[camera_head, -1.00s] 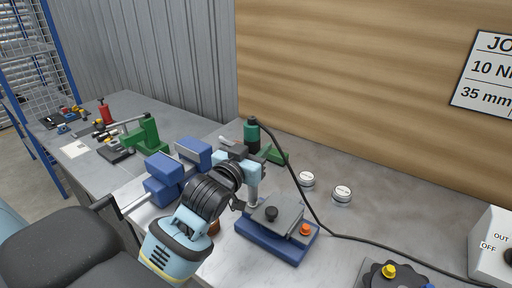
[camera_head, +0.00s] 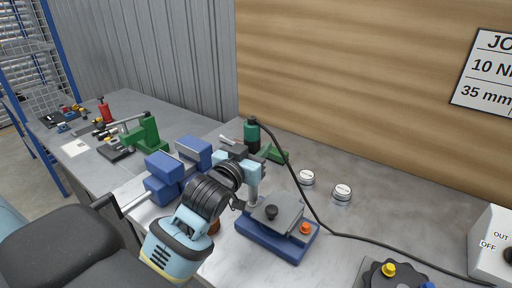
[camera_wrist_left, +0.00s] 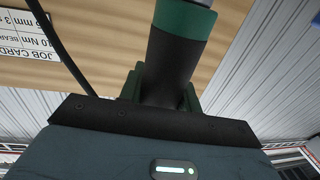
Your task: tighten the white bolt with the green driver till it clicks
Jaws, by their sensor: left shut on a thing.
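A narrow tip under the gripper reaches down to the left edge of a grey plate (camera_head: 285,208) on a blue fixture (camera_head: 268,240). I cannot make out the white bolt; that spot is small and partly hidden by my arm. My right gripper is not in view.
The fixture carries a black knob (camera_head: 270,212) and an orange button (camera_head: 305,228). Two white-topped round pieces (camera_head: 307,178) stand to the right. The black cable (camera_head: 318,215) runs across the bench. A blue vise (camera_head: 165,190) is left of my gripper.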

